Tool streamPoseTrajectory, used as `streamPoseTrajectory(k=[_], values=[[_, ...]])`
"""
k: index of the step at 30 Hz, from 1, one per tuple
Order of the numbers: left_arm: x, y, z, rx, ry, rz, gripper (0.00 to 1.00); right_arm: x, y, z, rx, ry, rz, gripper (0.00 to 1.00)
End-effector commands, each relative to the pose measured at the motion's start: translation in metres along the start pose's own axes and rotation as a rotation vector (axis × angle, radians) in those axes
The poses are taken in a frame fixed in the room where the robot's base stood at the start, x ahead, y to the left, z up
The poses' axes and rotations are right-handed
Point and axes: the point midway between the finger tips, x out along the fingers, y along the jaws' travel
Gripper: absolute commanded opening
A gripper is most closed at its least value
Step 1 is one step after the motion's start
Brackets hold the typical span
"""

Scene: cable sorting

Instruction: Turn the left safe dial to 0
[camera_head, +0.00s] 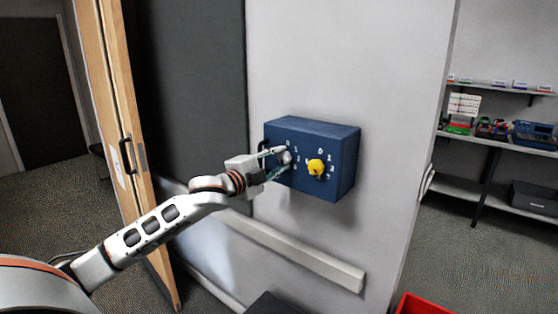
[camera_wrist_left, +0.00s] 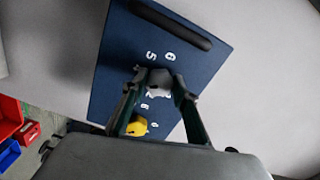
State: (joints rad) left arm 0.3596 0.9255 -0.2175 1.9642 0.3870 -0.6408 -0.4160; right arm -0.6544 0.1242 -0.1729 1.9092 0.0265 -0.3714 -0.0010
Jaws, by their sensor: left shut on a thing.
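A blue safe (camera_head: 335,165) is mounted on the pale wall. Its right dial is yellow (camera_head: 316,167), with white digits around it. The left dial (camera_head: 286,157) is light grey and partly hidden by my left gripper (camera_head: 278,161). In the left wrist view, the fingers of the left gripper (camera_wrist_left: 160,88) close on the pale left dial (camera_wrist_left: 158,80) at the safe's front. White digits, such as a 5 and a 6, show near it, and the yellow dial (camera_wrist_left: 137,126) is beside the fingers. The dial's exact setting cannot be read. My right gripper is not in view.
A white ledge (camera_head: 300,255) runs along the wall below the safe. A wooden door (camera_head: 118,120) stands open at the left. Shelves (camera_head: 495,142) with boxes and devices are at the right. A red bin (camera_head: 422,305) shows at the bottom edge.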

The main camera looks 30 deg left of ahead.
Motion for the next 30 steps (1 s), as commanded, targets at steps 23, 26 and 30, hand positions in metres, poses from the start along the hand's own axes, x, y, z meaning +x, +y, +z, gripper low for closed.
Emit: streamPoseTrajectory(k=[23, 26, 30], values=[[0.0, 0.0024, -0.0004, -0.739, -0.001, -0.001, 0.07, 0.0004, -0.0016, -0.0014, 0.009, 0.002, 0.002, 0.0], [0.0001, 0.0029, -0.0008, -0.834, -0.001, -0.001, 0.07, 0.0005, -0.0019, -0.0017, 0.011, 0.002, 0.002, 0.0], [0.0001, 0.0033, -0.0014, -0.967, -0.001, -0.001, 0.07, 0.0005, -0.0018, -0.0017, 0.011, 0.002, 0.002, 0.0]])
